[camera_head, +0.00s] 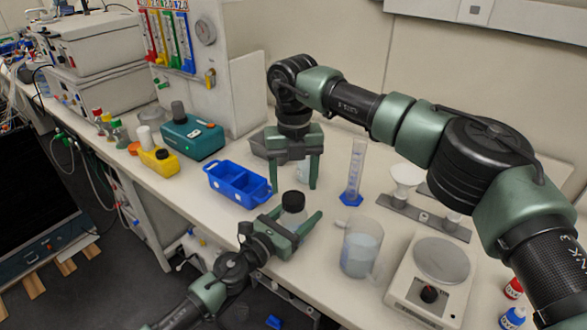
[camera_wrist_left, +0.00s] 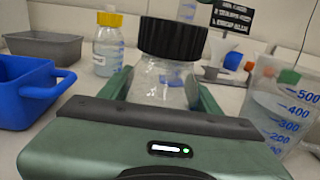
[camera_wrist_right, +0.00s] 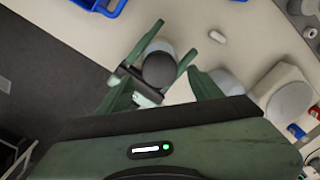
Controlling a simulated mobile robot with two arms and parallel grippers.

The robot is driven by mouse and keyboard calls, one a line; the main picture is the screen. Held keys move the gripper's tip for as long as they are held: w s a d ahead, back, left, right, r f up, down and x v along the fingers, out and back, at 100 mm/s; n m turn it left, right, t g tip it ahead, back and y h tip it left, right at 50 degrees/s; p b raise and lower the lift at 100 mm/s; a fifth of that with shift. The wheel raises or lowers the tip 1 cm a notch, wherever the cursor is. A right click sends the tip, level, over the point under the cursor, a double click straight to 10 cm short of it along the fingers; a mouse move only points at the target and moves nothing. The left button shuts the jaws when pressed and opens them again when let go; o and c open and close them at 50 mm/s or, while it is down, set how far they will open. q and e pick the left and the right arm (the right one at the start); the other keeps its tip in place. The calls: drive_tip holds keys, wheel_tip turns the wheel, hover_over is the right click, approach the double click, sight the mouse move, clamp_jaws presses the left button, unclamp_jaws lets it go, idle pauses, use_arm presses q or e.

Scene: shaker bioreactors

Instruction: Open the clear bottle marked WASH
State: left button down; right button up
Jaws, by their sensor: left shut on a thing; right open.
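A clear bottle (camera_wrist_left: 160,82) with a ribbed black cap (camera_head: 293,201) stands upright between the fingers of my left gripper (camera_head: 292,224), which is shut on its body. The cap is on the bottle and also shows large in the left wrist view (camera_wrist_left: 172,38). No WASH marking can be read on it. My right gripper (camera_head: 293,187) points down, open and empty, with its fingertips above the cap. In the right wrist view the cap (camera_wrist_right: 159,70) lies between and below the two open fingers, apart from them.
A beaker of liquid (camera_head: 361,248), a measuring cylinder (camera_head: 355,172) and a balance (camera_head: 432,277) stand to the right. A yellow-capped bottle (camera_wrist_left: 108,48) and a grey tray (camera_wrist_left: 42,46) are behind. The bench's front edge is close.

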sight(294, 197)
drive_tip(key=shift+f, duration=2.3)
clamp_jaws()
drive_tip(key=n, duration=0.9)
drive_tip(key=shift+r, duration=0.3)
drive_tip(key=shift+r, duration=0.85)
